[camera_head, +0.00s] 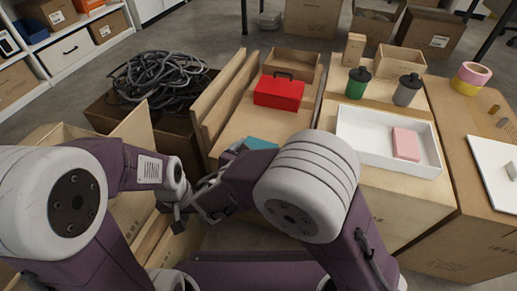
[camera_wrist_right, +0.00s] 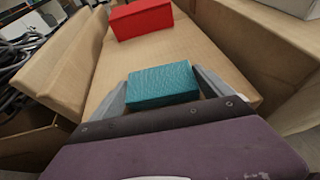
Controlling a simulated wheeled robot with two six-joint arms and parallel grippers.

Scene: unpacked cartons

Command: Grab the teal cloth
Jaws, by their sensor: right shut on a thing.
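The teal cloth (camera_head: 258,143) is a small folded block on the cardboard surface in front of the red box, partly hidden by my right arm in the head view. In the right wrist view the cloth (camera_wrist_right: 163,88) sits between the two grey fingers of my right gripper (camera_wrist_right: 163,82), which is shut on it. It appears at or just above the cardboard; I cannot tell if it touches. In the head view the right fingers are hidden behind the arm. My left gripper (camera_head: 190,200) is low over the open carton at the left; its jaw opening is unclear.
A red box (camera_head: 279,92) stands just beyond the cloth, also in the right wrist view (camera_wrist_right: 141,19). Upright carton flaps (camera_head: 226,98) border the left side. A carton of dark cables (camera_head: 160,82) lies left. A white tray (camera_head: 384,166) with a pink block (camera_head: 406,143) is right.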

